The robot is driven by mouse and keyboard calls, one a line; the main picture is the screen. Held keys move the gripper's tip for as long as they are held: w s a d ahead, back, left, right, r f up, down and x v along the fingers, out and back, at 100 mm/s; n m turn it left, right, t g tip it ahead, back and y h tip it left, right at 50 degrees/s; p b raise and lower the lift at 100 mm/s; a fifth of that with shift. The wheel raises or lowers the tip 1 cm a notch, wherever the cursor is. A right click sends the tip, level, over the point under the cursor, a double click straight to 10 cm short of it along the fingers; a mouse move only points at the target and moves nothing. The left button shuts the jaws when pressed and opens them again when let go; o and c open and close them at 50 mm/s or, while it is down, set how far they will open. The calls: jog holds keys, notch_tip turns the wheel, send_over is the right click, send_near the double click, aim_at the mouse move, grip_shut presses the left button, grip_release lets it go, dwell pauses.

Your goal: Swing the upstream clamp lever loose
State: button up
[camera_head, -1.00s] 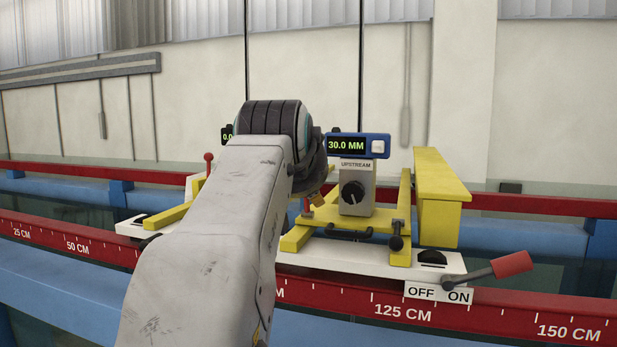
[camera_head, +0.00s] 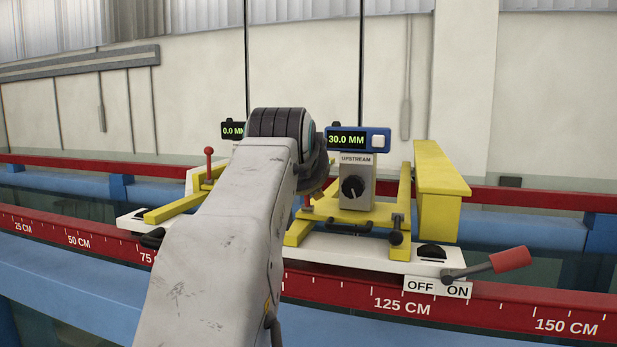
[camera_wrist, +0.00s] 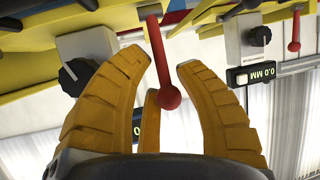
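A red ball-topped lever (camera_wrist: 158,60) stands beside the box labelled UPSTREAM (camera_head: 357,180). In the wrist view, which looks upside down, the lever lies between the yellow fingers of my gripper (camera_wrist: 161,66). The fingers are spread, with gaps on both sides; I cannot tell whether the thinner middle finger behind touches it. In the head view my arm hides most of my gripper (camera_head: 316,193) and most of the lever. A second lever with a red grip (camera_head: 510,259) sticks out at the right, by the ON side of an OFF/ON plate (camera_head: 420,286).
The blue upstream display (camera_head: 358,139) reads 30.0 MM. Further left stand another red-ball lever (camera_head: 209,165) and a display (camera_head: 233,130) reading 0.0 MM. A tall yellow block (camera_head: 438,215) stands right of the upstream box. A red scale rail (camera_head: 345,292) runs along the front.

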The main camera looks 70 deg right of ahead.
grip_shut()
jog(key=shift+f+b, duration=0.25)
jog(key=shift+b, duration=0.15)
